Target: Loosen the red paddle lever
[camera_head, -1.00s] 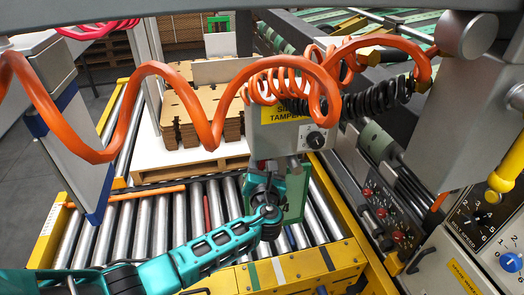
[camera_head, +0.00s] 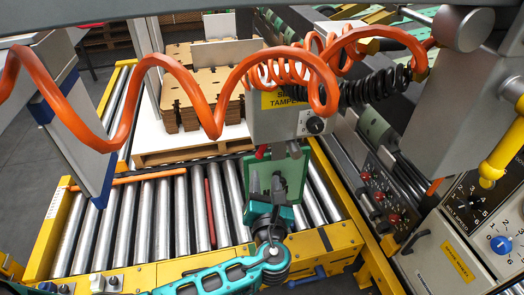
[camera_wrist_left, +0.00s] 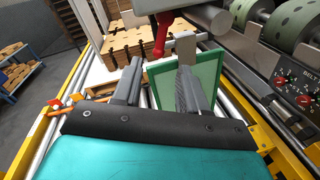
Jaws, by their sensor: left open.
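The red paddle lever (camera_head: 262,152) shows as a small red piece under the grey box marked "tamper", beside a grey cylinder. My left gripper (camera_head: 265,183) is below the lever, in front of a green-framed panel (camera_head: 291,178). In the left wrist view its two fingers (camera_wrist_left: 159,74) are apart with nothing between them, and the lever lies beyond their tips, apart from them. My right gripper is not in view.
A grey tamper box (camera_head: 285,122) hangs above the roller conveyor (camera_head: 150,215). Orange coiled hoses (camera_head: 185,80) cross in front. Stacked brown cardboard blanks (camera_head: 185,105) stand on a pallet behind. A control panel (camera_head: 385,200) with red knobs is at right.

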